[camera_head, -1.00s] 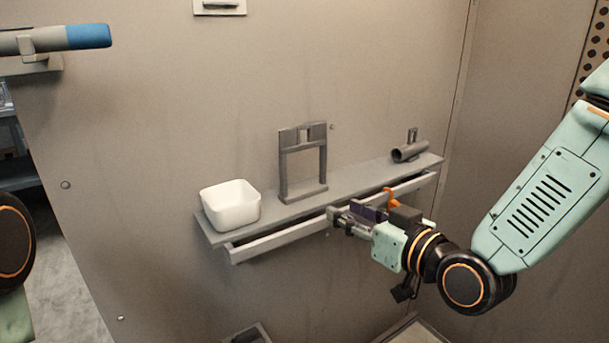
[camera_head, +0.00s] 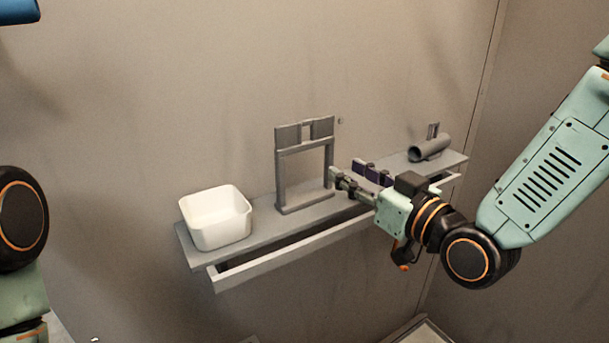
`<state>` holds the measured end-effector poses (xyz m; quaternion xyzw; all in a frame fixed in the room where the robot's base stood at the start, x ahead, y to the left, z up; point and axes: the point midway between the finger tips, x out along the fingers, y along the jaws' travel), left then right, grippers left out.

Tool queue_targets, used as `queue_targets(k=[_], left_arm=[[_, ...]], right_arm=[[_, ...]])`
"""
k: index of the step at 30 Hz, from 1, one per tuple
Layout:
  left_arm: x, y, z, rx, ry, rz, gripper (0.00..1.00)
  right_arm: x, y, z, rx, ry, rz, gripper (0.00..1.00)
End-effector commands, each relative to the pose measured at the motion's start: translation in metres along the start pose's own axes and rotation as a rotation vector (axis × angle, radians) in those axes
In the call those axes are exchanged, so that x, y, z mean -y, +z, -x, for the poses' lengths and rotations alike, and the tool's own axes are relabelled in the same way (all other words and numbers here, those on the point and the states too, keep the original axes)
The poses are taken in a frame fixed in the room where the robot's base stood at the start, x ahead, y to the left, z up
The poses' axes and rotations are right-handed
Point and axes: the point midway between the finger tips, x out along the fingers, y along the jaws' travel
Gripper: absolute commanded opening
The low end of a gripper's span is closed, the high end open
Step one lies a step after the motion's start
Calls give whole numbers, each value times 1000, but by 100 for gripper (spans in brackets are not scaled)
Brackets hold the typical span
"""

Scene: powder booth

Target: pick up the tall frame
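The tall frame (camera_head: 282,178) is a grey upright rectangular frame with an open middle and a flat foot. It stands on the grey wall shelf (camera_head: 262,230), between a white bin and a grey tube. My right gripper (camera_head: 344,176) is just right of the frame, pointing left toward its right post. Its two fingers look spread apart with nothing between them. A small gap seems to show between the fingertips and the post, but I cannot tell the depth. Of my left arm only a joint shows at the left edge; its gripper is out of view.
The white square bin (camera_head: 217,222) stands on the shelf's left end. The grey tube part (camera_head: 430,149) lies near the right end, behind my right gripper. A rail (camera_head: 290,250) runs along the shelf's front. The booth wall (camera_head: 180,90) rises close behind.

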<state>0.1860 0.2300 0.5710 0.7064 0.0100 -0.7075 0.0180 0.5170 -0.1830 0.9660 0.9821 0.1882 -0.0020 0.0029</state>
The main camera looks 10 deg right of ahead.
Motion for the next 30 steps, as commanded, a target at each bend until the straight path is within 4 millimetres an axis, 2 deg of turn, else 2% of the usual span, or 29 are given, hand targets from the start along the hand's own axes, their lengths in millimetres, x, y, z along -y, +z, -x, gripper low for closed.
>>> queue_targets(k=[11, 24, 30], left_arm=[[0, 0, -6, 1, 0, 0, 40], [0, 0, -18, 1, 0, 0, 40], [0, 0, -19, 0, 0, 0, 40]], right_arm=[[2, 0, -17, -1, -2, 1, 38], [4, 0, -64, -1, -1, 2, 38], [3, -2, -68, -2, 0, -3, 38]])
